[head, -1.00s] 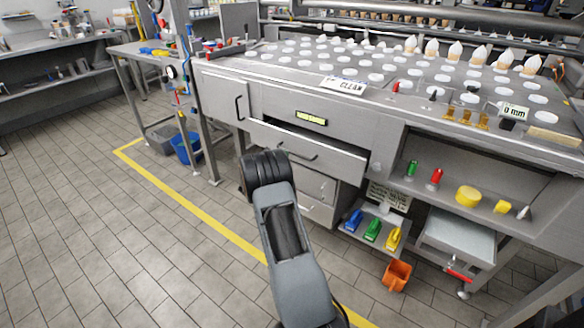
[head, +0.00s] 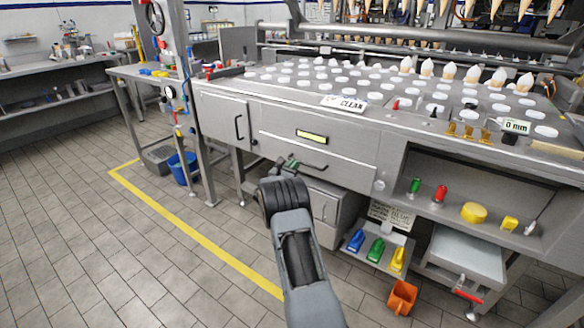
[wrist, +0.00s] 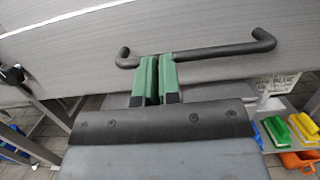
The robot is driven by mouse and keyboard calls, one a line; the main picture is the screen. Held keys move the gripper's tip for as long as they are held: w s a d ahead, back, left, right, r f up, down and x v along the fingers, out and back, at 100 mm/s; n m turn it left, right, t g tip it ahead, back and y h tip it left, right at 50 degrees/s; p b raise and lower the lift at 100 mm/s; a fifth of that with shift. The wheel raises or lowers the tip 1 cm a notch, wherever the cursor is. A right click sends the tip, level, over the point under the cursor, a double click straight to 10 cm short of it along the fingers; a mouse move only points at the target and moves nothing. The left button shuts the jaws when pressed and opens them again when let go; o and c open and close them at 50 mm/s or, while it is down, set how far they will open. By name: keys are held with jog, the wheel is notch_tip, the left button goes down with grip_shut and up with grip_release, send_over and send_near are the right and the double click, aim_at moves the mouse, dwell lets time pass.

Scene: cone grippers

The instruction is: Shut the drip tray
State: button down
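The drip tray is the wide grey drawer front (head: 345,172) below the yellow-green display on the machine. It looks flush, or nearly so, with the panel around it. Its dark bar handle (head: 313,167) also shows in the wrist view (wrist: 215,50), running across the grey front. My gripper (head: 288,165) is at the left part of this handle. In the wrist view its green fingers (wrist: 157,72) are close together, with only a thin dark gap, and their tips meet the bar. I cannot tell whether they touch the front behind it. Nothing is held between them.
A cabinet door with a handle (head: 223,118) is left of the tray. A lower drawer unit (head: 327,205) stands beneath.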

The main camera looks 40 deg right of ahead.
jog(key=p+v, duration=0.2)
jog(key=v, duration=1.2)
jog(key=s+a+r+m+g+y+p, duration=0.2)
jog(key=s+r+m+g+y+p, duration=0.25)
jog(key=r, duration=0.45)
jog(key=s+a+r+m+g+y+p, duration=0.1)
jog(key=s+r+m+g+p, duration=0.2)
jog(key=s+r+m+p, duration=0.55)
jog(key=s+a+r+m+t+y+p, duration=0.2)
jog(key=s+a+r+m+y+p, duration=0.2)
jog(key=a+r, duration=0.5)
jog(key=s+a+r+m+t+y+p, duration=0.2)
jog(key=s+a+r+m+y+p, duration=0.2)
jog(key=s+a+r+y+p, duration=0.5)
jog(key=s+a, duration=0.1)
jog(key=a, duration=0.1)
jog(key=shift+s+a+m+y, duration=0.35)
jog(key=shift+m, duration=0.05)
jog(key=shift+r+t, duration=0.1)
jog(key=shift+t, duration=0.15)
